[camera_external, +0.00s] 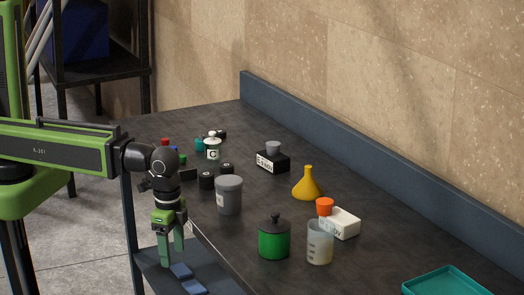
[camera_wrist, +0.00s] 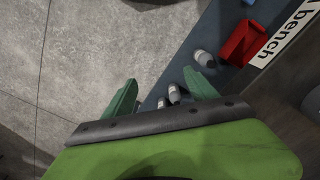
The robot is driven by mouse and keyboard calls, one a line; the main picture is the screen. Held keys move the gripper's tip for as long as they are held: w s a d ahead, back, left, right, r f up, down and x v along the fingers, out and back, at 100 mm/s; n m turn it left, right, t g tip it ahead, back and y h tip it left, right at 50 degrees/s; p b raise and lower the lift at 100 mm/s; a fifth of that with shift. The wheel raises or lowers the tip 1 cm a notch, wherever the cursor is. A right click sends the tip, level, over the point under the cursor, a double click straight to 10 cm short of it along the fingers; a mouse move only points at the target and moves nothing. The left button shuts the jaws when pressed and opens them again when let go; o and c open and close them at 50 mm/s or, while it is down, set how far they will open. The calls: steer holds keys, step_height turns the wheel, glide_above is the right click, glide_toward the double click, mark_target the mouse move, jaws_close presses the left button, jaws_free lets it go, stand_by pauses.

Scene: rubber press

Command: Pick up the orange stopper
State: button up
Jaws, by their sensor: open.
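The orange stopper (camera_external: 325,206) sits on the table at the right of the middle in the external view. It is by a white labelled block (camera_external: 342,223), behind a translucent beaker (camera_external: 320,243). I cannot tell whether it rests on the block or the beaker. My gripper (camera_external: 171,257) hangs pointing down beyond the table's left front edge, well to the left of the stopper. Its green fingers are apart and empty. They also show in the wrist view (camera_wrist: 160,100), over the floor and a lower shelf. The stopper is not seen in the wrist view.
Near the stopper stand a yellow funnel (camera_external: 307,185), a green lidded jar (camera_external: 274,239) and a grey lidded jar (camera_external: 229,195). A teal tray (camera_external: 440,283) lies at the right. The wrist view shows a red bin (camera_wrist: 243,42) beside the bench edge.

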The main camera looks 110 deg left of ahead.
steer(key=w+a+r+n+p, duration=0.1)
steer(key=w+r+p, duration=0.2)
steer(key=r+p, duration=0.8)
steer(key=w+a+r+n+p, duration=0.1)
steer(key=w+r+p, duration=0.3)
steer(key=r+p, duration=0.7)
steer(key=n+t+y+b, duration=0.2)
steer(key=n+y+b, duration=0.2)
steer(key=n+b, duration=0.7)
glide_above(325, 201)
steer(key=s+d, duration=0.1)
steer(key=d, duration=0.1)
steer(key=f, duration=0.7)
steer(key=shift+s+a+f, duration=0.1)
steer(key=shift+a+f, duration=0.1)
steer(key=shift+f, duration=0.1)
steer(key=shift+a+f+b, duration=0.2)
steer(key=shift+f+b, duration=0.1)
steer(key=shift+f, duration=0.05)
steer(key=shift+r, duration=0.1)
steer(key=b+x, duration=0.5)
steer(key=shift+d+f, duration=0.2)
steer(key=shift+f, duration=0.1)
steer(key=shift+r, duration=0.2)
jaws_close()
